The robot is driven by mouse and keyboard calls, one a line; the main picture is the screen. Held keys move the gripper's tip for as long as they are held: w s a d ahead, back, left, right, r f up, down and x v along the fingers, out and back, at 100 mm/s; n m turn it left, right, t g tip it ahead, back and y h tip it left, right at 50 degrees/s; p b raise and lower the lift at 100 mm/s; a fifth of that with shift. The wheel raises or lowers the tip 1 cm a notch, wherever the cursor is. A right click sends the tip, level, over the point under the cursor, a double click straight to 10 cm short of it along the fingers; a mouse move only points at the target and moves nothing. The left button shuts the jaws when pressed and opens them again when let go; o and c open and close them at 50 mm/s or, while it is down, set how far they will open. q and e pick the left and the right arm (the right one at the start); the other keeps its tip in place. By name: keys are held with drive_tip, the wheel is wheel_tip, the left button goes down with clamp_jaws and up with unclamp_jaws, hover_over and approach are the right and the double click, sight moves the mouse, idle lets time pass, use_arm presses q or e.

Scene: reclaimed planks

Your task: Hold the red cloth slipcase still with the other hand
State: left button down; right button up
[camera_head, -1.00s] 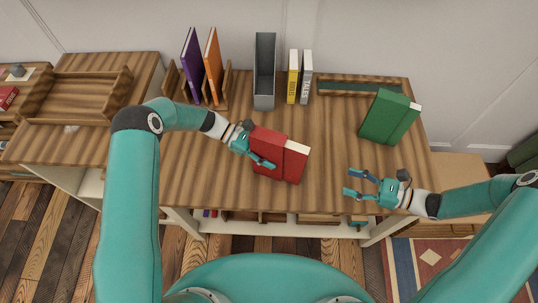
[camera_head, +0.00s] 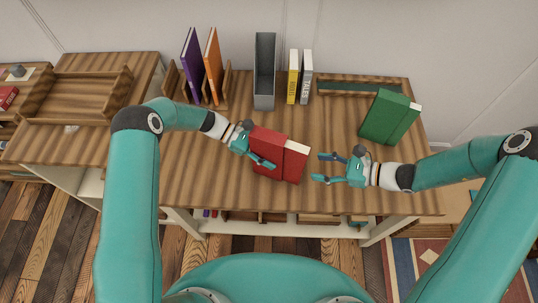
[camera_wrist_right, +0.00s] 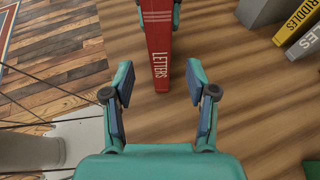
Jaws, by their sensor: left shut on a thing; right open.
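The red cloth slipcase (camera_head: 266,141) stands near the front middle of the desk, tilted in the head view. A red book (camera_head: 294,162) with a pale page edge projects from its right side. My left gripper (camera_head: 258,150) is shut on the slipcase from the left, with one finger across its near face. My right gripper (camera_head: 318,167) is open and empty, a little right of the book and apart from it. In the right wrist view, a red spine lettered LETTERS (camera_wrist_right: 159,48) lies ahead, between and beyond my open right fingers (camera_wrist_right: 160,84). The slipcase's far side is hidden.
A green book in a green case (camera_head: 387,115) stands at the right. Yellow and grey books (camera_head: 299,77), a grey case (camera_head: 264,70) and a rack with purple and orange books (camera_head: 203,70) line the back. The desk's front edge is close below my right gripper.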

sight(303, 163)
drive_tip(key=shift+x, duration=2.8)
clamp_jaws()
drive_tip(key=shift+w+r, duration=0.1)
drive_tip(key=shift+r, duration=0.25)
drive_tip(key=shift+a, duration=0.15)
use_arm(q)
drive_tip(key=shift+f, duration=0.1)
use_arm(e)
drive_tip(key=shift+w+a, duration=0.25)
drive_tip(key=shift+a, duration=0.4)
